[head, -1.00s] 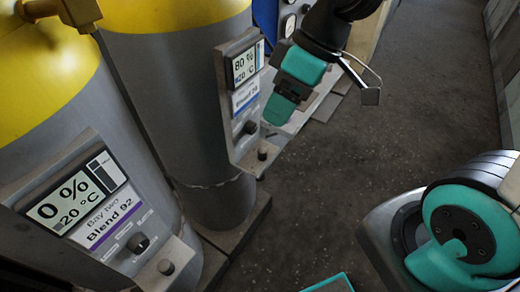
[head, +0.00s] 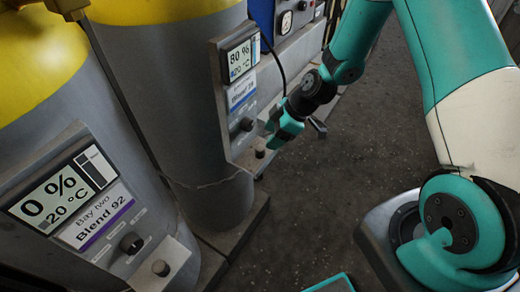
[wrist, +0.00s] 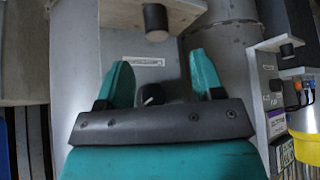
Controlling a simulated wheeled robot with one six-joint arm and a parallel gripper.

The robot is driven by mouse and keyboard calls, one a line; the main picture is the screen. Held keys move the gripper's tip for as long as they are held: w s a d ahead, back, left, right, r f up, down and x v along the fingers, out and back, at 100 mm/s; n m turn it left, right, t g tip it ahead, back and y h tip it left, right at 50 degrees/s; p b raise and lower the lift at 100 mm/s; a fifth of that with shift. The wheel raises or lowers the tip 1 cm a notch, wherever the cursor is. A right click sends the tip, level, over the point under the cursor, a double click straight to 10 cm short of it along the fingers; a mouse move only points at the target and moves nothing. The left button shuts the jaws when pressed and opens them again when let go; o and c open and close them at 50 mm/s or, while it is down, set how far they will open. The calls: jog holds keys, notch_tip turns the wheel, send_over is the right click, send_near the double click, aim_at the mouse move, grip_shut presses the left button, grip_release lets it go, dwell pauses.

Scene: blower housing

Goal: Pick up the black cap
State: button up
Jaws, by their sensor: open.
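A short black cap (head: 259,153) stands on the small ledge under the rear cylinder's panel; in the wrist view it is the dark cylinder (wrist: 155,20) at the top.
Two grey cylinders with yellow tops, the front one (head: 90,130) and the rear one (head: 175,100), stand at left. The Bay two display (head: 62,190) reads 0 %. The rear display (head: 241,60) reads 80 %. Dark floor (head: 330,200) is clear right of the cylinders.

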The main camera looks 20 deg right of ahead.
aim_at(259, 147)
jog(key=p+x, duration=0.1)
jog(key=x, duration=0.6)
jog(key=shift+w+d+f, duration=0.1)
jog(key=shift+w+f, duration=0.05)
jog(key=shift+f, duration=0.05)
jog(key=c, duration=1)
jog(key=shift+r, duration=0.1)
jog(key=shift+r, duration=0.45)
jog(key=shift+w+b+v, duration=0.1)
jog(key=shift+b+v, duration=0.2)
jog(key=shift+v, duration=0.3)
jog(key=shift+w+b+v, duration=0.15)
jog(key=shift+b+v, duration=0.1)
jog(key=shift+v, duration=0.4)
jog(key=s+d+b, duration=0.1)
jog(key=s+d, duration=0.1)
jog(key=d, duration=0.3)
jog(key=s+d+b, duration=0.1)
jog(key=s+d, duration=0.1)
jog(key=d, duration=0.3)
jog(key=s+d, duration=0.2)
jog(key=d, duration=0.3)
jog(key=shift+s+d+r+b, duration=0.1)
jog(key=shift+d+r+b, duration=0.1)
jog(key=shift+d+b, duration=0.2)
jog(key=shift+a, duration=0.1)
